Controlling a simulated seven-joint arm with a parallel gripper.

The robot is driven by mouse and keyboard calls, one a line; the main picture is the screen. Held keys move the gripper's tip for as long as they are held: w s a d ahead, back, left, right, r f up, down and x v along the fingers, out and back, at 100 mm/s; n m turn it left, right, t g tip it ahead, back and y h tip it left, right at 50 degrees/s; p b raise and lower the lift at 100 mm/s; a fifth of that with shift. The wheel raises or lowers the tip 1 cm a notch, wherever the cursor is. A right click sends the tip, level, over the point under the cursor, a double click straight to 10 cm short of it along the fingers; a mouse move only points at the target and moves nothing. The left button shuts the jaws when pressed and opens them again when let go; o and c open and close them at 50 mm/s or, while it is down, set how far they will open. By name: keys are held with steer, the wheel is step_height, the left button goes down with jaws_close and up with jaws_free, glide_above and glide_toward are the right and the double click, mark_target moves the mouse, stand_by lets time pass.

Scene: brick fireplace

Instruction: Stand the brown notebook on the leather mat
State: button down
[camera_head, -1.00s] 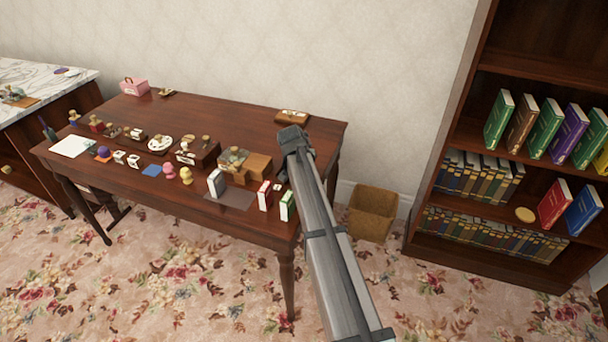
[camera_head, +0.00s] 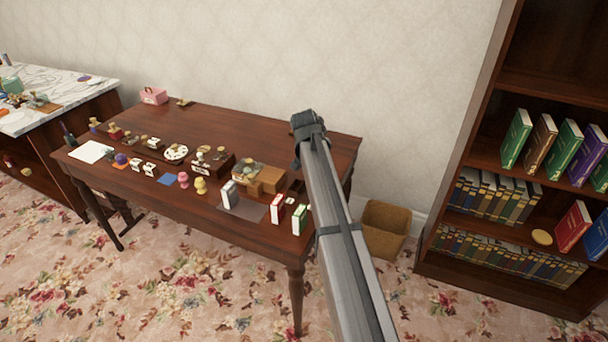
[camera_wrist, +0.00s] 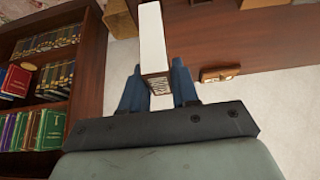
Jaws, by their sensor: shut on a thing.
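My gripper (camera_wrist: 160,88) is shut on a thin upright book, the notebook (camera_wrist: 153,40). Its pale page side faces the wrist camera, with only a thin dark brown edge of cover showing. In the head view my gripper (camera_head: 309,128) is above the right rear of the wooden table, and the notebook is hidden there. The dark leather mat (camera_head: 250,211) lies flat near the table's front edge, to the left of and below my gripper in the picture. A grey-white book (camera_head: 228,194) stands upright at the mat's left part.
Red (camera_head: 277,208) and green (camera_head: 300,217) books stand right of the mat. Wooden boxes (camera_head: 268,180) stand behind it. Several small items crowd the table's left half; its rear is mostly clear. A bookcase (camera_head: 470,155) and bin (camera_head: 385,228) are at right. A small wooden box (camera_wrist: 220,73) lies near the wall.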

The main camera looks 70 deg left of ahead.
steer(key=s+a+n, duration=0.3)
steer(key=s, duration=2.1)
steer(key=f+m, duration=0.1)
steer(key=f, duration=0.2)
steer(key=w+f+m, duration=0.1)
steer(key=f, duration=0.2)
steer(key=f+m, duration=0.1)
steer(key=f, duration=0.2)
steer(key=shift+w+d+f, duration=0.15)
steer(key=shift+d, duration=0.15)
steer(key=shift+f, duration=0.15)
steer(key=c, duration=0.8)
jaws_free()
steer(key=shift+c, duration=0.2)
steer(key=v, duration=1.2)
